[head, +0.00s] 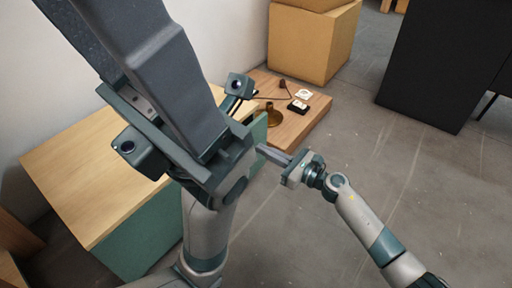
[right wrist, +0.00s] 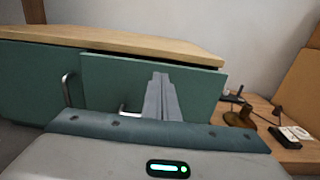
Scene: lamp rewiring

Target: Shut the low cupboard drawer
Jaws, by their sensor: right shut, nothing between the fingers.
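The low cupboard (head: 90,185) is green with a pale wooden top and stands at the left in the head view. Its drawer front (right wrist: 205,92) is a green panel in the right wrist view, standing a little out from the cupboard, with a dark gap under the top. A metal handle (right wrist: 68,90) shows at its left; another is partly hidden by my gripper. My right gripper (head: 260,149) is shut and empty, its fingertips close to the drawer front; I cannot tell whether they touch. My left gripper (head: 125,50) looms close to the head camera, hiding much of the cupboard; its jaw opening is unclear.
A low wooden board (head: 312,122) beyond the cupboard carries a brass lamp base (head: 269,116), a black block (head: 298,106) and a white card. Cardboard boxes (head: 305,45) stand behind it. A black cabinet (head: 430,65) is at the right. Grey floor is clear between.

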